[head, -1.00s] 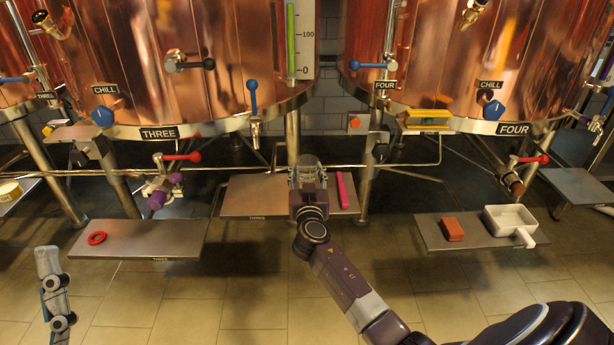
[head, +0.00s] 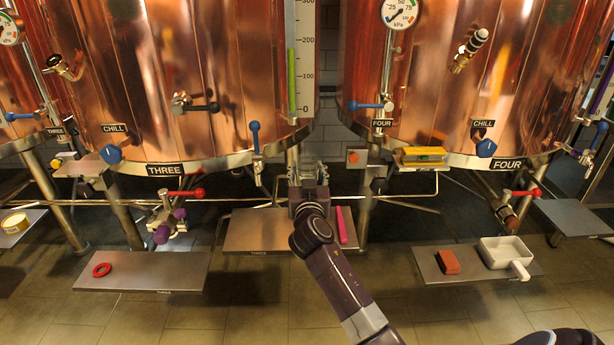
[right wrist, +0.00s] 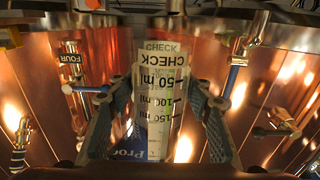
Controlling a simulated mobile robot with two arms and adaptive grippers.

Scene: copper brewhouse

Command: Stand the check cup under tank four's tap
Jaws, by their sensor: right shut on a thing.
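My right gripper (head: 309,170) is raised in front of the gap between tanks three and four. In the right wrist view it is shut on the check cup (right wrist: 160,100), a clear cup with "CHECK" and ml marks, held between both fingers. In the head view the gripper mostly hides the cup. Tank four (head: 450,80) is the copper vessel on the right. A blue-handled tap (head: 372,106) with a FOUR tag (head: 382,123) is at its left side, right of my gripper; it also shows in the right wrist view (right wrist: 90,89). My left gripper is out of view.
Below my gripper, a low steel shelf (head: 260,232) holds a pink bar (head: 342,226). Another shelf (head: 450,277) holds an orange block (head: 448,262) and a white tray (head: 508,250). Pipes cross below the tanks.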

